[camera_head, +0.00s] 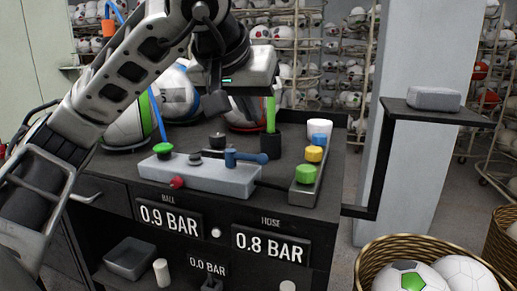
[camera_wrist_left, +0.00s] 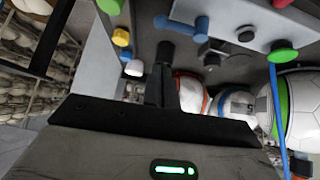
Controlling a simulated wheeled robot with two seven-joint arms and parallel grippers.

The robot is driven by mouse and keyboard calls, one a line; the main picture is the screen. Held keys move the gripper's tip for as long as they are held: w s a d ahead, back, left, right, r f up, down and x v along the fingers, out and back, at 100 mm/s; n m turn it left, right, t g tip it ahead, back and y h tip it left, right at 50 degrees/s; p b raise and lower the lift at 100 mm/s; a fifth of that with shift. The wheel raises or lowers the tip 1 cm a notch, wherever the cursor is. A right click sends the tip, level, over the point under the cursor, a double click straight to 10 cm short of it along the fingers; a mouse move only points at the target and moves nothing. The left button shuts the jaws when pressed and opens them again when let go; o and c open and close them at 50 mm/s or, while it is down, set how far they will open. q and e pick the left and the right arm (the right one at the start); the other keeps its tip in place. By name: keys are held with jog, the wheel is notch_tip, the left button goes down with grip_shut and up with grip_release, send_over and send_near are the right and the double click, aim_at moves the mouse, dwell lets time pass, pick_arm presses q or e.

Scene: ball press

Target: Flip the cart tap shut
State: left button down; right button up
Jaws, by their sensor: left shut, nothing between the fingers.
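The blue cart tap (camera_head: 246,157) sits on the right part of a light grey block (camera_head: 190,174) on top of the dark cart. Its lever lies roughly level and points right. It also shows in the left wrist view (camera_wrist_left: 186,24) on the grey block (camera_wrist_left: 222,14). My left gripper (camera_head: 214,104) is above and behind the block, apart from the tap. Its dark fingers (camera_wrist_left: 164,58) are shut and empty, with the tips near the tap in the wrist picture. My right gripper is in neither view.
Balls (camera_head: 128,126) lie behind. Gauges (camera_head: 168,218) face front.

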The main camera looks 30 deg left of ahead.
aim_at(246, 157)
pick_arm(q)
jog(key=shift+s+a+r+y, duration=0.1)
jog(key=shift+a+r+y, duration=0.2)
jog(key=shift+a+r, duration=0.15)
jog(key=shift+f, duration=0.1)
jog(key=x, duration=1)
jog(key=shift+b, duration=0.35)
jog(key=s, duration=0.3)
jog(key=shift+d+f, duration=0.25)
jog(key=shift+d, duration=0.1)
jog(key=shift+s+d+f, duration=0.1)
jog(key=shift+s, duration=0.25)
